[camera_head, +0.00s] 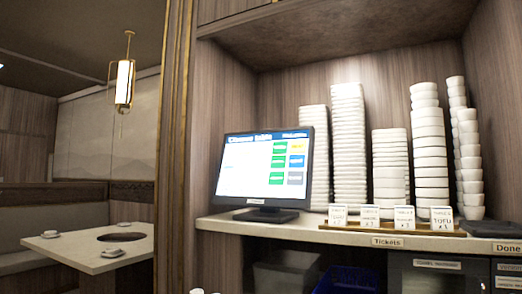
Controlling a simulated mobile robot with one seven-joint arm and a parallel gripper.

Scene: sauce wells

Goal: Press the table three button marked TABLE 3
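A touchscreen monitor (240,170) stands on the counter, tilted slightly back, with a blue header and a white panel. On its right side is a grid of coloured buttons: green ones (278,161) in the left column, and yellow (298,146), blue (297,161) and grey (295,178) ones in the right column. Their labels are too small to read, so I cannot tell which is marked TABLE 3. My gripper cannot be made out in the head view. Nothing touches the screen.
The counter (235,222) carries tall stacks of white bowls (348,150) and a row of small ticket cards (404,217) right of the monitor. A wooden post (174,150) stands to the left. A dining table (80,255) is beyond it. Space before the screen looks clear.

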